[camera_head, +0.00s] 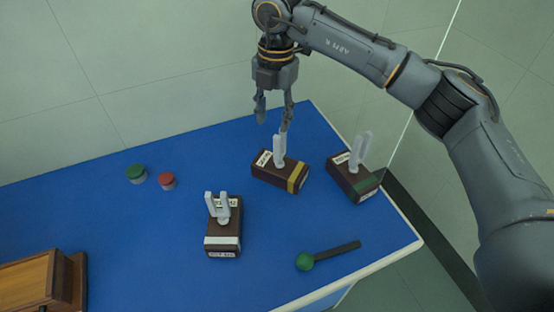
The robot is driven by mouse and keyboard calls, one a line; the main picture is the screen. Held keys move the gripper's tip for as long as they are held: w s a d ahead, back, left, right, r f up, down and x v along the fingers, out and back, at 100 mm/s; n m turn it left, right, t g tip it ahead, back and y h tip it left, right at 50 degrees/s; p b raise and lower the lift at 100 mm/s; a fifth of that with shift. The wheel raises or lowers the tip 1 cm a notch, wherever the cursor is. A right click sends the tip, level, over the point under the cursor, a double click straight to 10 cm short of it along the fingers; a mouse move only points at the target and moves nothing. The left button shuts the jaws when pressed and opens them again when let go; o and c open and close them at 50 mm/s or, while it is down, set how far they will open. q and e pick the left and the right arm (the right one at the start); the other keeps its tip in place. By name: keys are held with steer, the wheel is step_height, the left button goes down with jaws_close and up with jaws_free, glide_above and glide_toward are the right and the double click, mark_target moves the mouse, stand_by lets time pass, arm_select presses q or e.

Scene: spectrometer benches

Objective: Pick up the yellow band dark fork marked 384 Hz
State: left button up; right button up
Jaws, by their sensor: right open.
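The yellow band fork (279,173) is a dark brown box with a yellow band at its right end and a pale two-pronged fork standing on top. It sits on the blue table towards the back right. A white label shows on it, too small to read. My right gripper (273,117) hangs above it, fingers pointing down, open and empty. One fingertip appears close to the top of the prongs; I cannot tell whether they touch. My left gripper is not in view.
A green band fork box (356,181) stands just right. A white band fork box (222,234) is nearer the front. A green-headed mallet (306,261), green knob (136,174), red knob (167,181) and wooden box (40,283) are also on the blue table (120,235).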

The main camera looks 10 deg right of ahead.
mark_target(278, 156)
steer(key=shift+d+f+h, duration=0.1)
steer(key=shift+d+h, duration=0.2)
steer(key=shift+d, duration=0.05)
step_height(278, 156, down, 7)
steer(key=shift+s+f+p, duration=0.1)
steer(key=shift+p, duration=0.85)
steer(key=shift+f, duration=0.5)
steer(key=f+p, duration=0.1)
steer(key=f, duration=0.1)
steer(key=f+p, duration=0.1)
steer(key=f, duration=0.1)
steer(key=shift+s+d+f, duration=0.1)
steer(key=shift+d+f, duration=0.1)
steer(key=shift+f, duration=0.35)
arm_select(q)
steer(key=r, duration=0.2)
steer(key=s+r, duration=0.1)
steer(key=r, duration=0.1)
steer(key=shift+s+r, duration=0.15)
arm_select(e)
jaws_close()
steer(key=shift+r, duration=0.1)
